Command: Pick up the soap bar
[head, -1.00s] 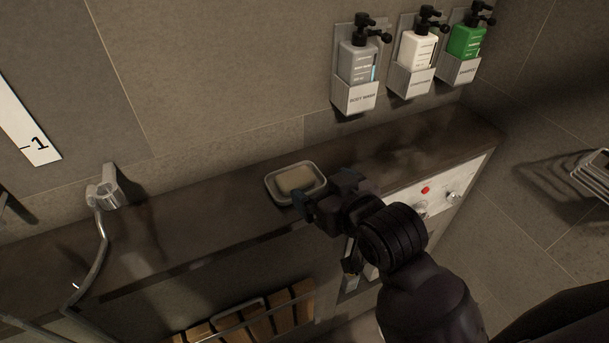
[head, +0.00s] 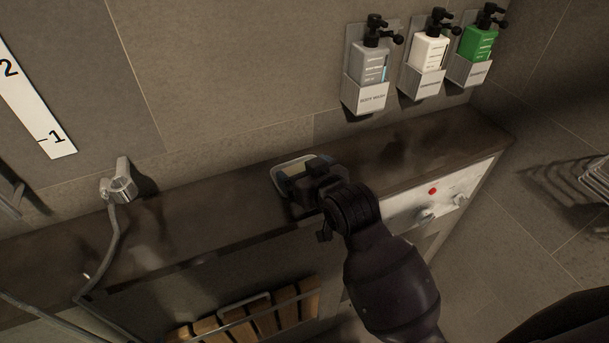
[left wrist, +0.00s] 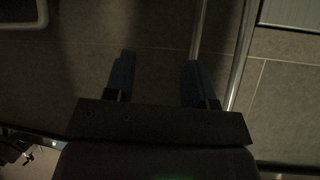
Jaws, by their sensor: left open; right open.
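A pale soap bar (head: 296,170) lies in a light grey rimmed soap dish (head: 283,166) on the dark ledge, in the head view. My right gripper (head: 305,180) is over the dish and hides most of the soap and the dish's right part. It is open; I cannot tell whether its fingers are around the soap or above it. My left gripper (left wrist: 158,80) shows only in the left wrist view, open and empty, with two bluish fingers apart. It faces a dim tiled surface, away from the soap.
The dark ledge (head: 215,210) is clear on both sides of the dish. Body wash (head: 368,72) and other bottles hang on the wall behind. A shower holder with hose (head: 118,188) is at left. A control panel (head: 440,200) and wooden slatted seat (head: 255,318) are below.

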